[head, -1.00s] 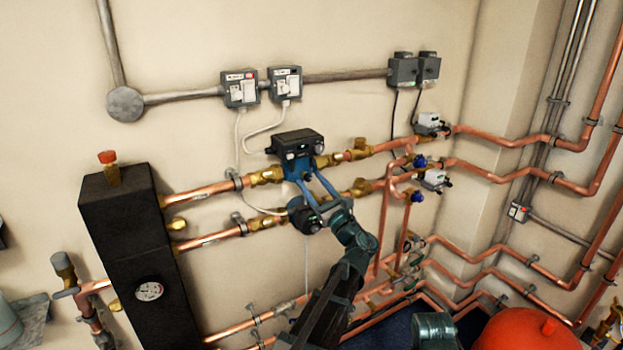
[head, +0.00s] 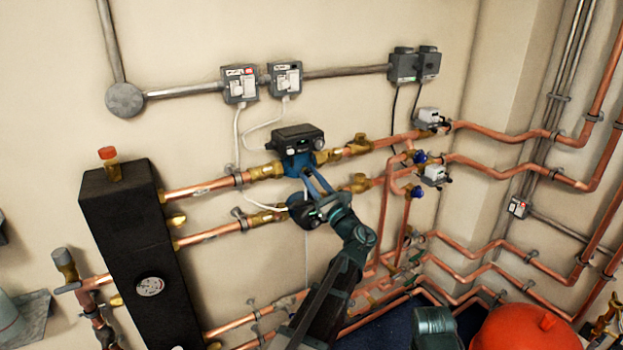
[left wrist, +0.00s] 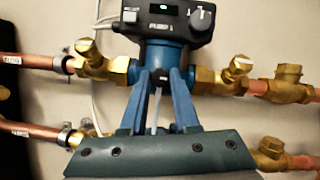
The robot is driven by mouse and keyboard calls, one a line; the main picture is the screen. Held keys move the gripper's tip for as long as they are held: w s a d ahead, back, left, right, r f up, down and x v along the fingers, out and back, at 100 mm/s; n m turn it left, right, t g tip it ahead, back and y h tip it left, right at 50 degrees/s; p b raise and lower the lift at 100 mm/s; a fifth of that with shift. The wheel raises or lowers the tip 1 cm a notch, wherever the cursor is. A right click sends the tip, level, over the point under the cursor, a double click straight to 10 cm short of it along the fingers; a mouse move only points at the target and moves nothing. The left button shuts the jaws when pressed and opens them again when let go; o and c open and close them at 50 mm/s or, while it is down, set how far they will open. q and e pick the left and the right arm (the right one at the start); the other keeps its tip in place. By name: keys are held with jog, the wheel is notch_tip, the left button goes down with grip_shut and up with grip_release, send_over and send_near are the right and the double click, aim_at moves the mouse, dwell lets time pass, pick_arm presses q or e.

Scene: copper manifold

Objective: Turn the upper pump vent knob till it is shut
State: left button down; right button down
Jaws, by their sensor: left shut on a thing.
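The upper pump (head: 297,160) has a blue body and a black control box (head: 297,139) on the copper pipe. In the left wrist view, the blue body (left wrist: 165,56) sits below the control box (left wrist: 165,17), which has a small green display. My left gripper (head: 304,171) reaches up from below to the front of this pump. In the left wrist view, my left gripper (left wrist: 160,76) has its two blue fingers converging on the pump's front, just below the box. It is shut on the vent knob, which the fingertips hide. My right gripper is not in view.
The lower pump (head: 303,211) lies just below, partly behind my gripper. Brass valves (left wrist: 95,58) and (left wrist: 240,65) flank the upper pump. A black block with a gauge (head: 150,286) stands left. A red vessel (head: 515,330) is at lower right.

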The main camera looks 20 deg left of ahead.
pick_arm(q)
jog(key=shift+n, duration=0.3)
jog(key=n+g, duration=0.1)
jog(key=n+g+p, duration=0.1)
jog(key=n, duration=0.1)
jog(key=n+g+y, duration=0.1)
jog(key=n, duration=0.1)
jog(key=shift+w+d+r+p, duration=0.1)
jog(key=shift+w+r+p, duration=0.1)
jog(key=shift+r+p, duration=0.1)
jog(key=n+g+p, duration=0.2)
jog(key=n, duration=0.4)
jog(key=shift+r+p, duration=0.1)
jog(key=shift+p, duration=0.25)
jog(key=n+g+h+p, duration=0.1)
jog(key=n+p, duration=0.1)
jog(key=n, duration=0.1)
jog(key=n+g+p, duration=0.1)
jog(key=n+p, duration=0.1)
jog(key=n, duration=0.1)
jog(key=shift+r+h, duration=0.15)
jog(key=shift+h, duration=0.25)
jog(key=shift+n+g+h+p, duration=0.4)
jog(key=shift+n+h+p, duration=0.4)
jog(key=shift+n+p, duration=0.8)
jog(key=shift+n, duration=0.4)
jog(key=c, duration=0.6)
grip_release()
jog(key=shift+c, duration=0.2)
